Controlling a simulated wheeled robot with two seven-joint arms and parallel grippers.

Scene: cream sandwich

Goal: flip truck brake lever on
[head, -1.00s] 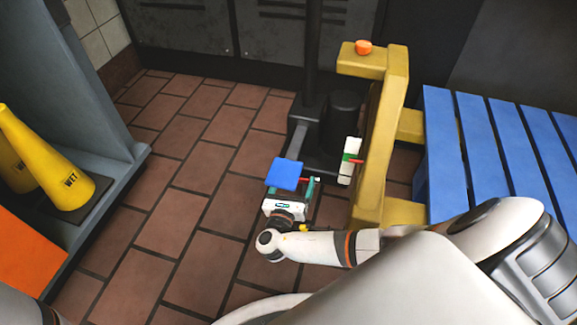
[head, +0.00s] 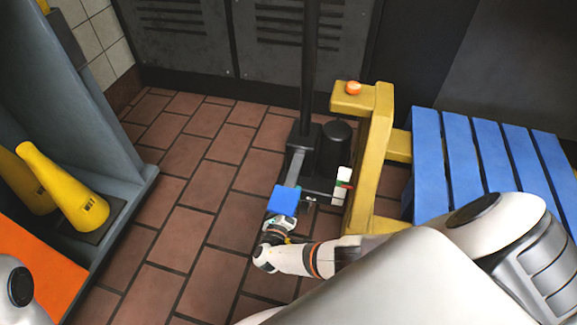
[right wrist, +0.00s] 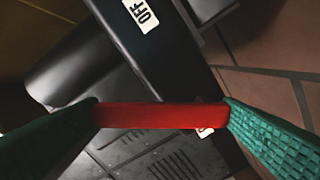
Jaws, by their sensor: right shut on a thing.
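The truck (head: 318,165) is a yellow-framed machine with a black base and mast, standing in the middle of the head view. A white panel with green and red marks (head: 342,184) is on its near side. In the right wrist view, a red lever bar (right wrist: 160,115) spans between the green fingertips of my right gripper (right wrist: 162,116), which is shut on it. A white OFF label (right wrist: 141,13) is on the black part above the bar. In the head view my right gripper (head: 296,207) is low beside the truck's base, partly hidden by a blue square. My left gripper is out of view.
A blue slatted pallet (head: 480,160) is at the right, by the yellow frame. Dark lockers (head: 185,45) line the back. Brown tiled floor is clear between shelf and truck.

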